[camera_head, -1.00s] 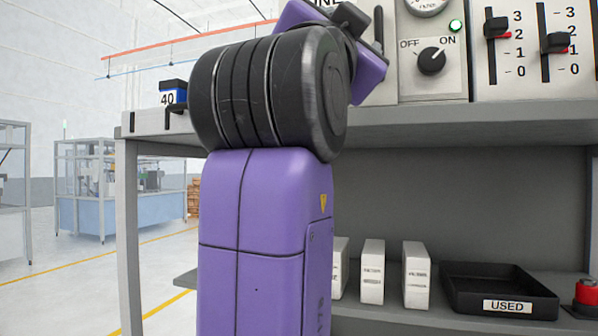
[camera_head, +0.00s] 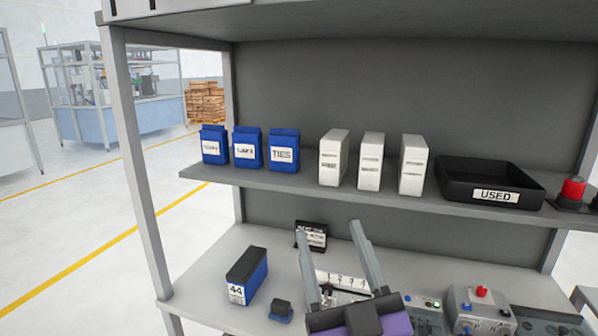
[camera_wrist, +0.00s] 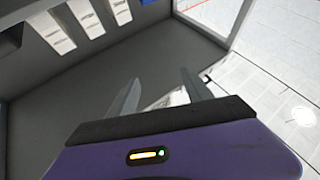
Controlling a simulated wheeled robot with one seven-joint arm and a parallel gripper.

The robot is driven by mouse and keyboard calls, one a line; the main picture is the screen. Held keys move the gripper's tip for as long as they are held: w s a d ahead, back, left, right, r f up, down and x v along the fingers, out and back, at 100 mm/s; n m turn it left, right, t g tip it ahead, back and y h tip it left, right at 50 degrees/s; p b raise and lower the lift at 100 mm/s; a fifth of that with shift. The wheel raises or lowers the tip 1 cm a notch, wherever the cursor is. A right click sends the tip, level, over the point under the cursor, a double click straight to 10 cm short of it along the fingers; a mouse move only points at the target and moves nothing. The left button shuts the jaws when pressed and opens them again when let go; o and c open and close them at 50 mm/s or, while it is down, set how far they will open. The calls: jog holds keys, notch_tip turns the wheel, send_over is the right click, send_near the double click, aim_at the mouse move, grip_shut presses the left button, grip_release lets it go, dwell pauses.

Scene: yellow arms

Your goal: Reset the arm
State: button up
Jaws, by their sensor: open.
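My gripper (camera_head: 329,230) shows low in the head view, with a dark palm and purple body at the bottom edge. Its two grey fingers point up and away over the bench. They stand well apart with nothing between them. In the wrist view, my gripper (camera_wrist: 158,80) also has its fingers spread and empty, near a grey panel and the pale tiled floor. The rest of my arm is mostly outside the head view.
The grey shelf (camera_head: 300,187) carries blue boxes, white boxes (camera_head: 370,160), a black USED tray (camera_head: 490,183) and a red button (camera_head: 573,189). On the bench below are a blue box marked 44 (camera_head: 247,277), a black sign (camera_head: 311,236) and control boxes (camera_head: 480,308).

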jog(key=s+d+f+m+g+h, duration=0.1)
jog(key=s+d+f+g+h, duration=0.1)
jog(key=s+d+f, duration=0.3)
jog(key=s+d+f+m+g+h, duration=0.1)
jog(key=s+d+f, duration=0.4)
jog(key=s+f, duration=0.9)
jog(key=s+d+f+m+g+h, duration=0.2)
jog(key=s+d+f+g, duration=0.3)
jog(key=s, duration=1.2)
notch_tip(320, 180, down, 5)
jog(key=shift+d+r+g+h, duration=0.1)
jog(key=shift+d+g+h, duration=0.1)
jog(key=shift+g+h, duration=0.15)
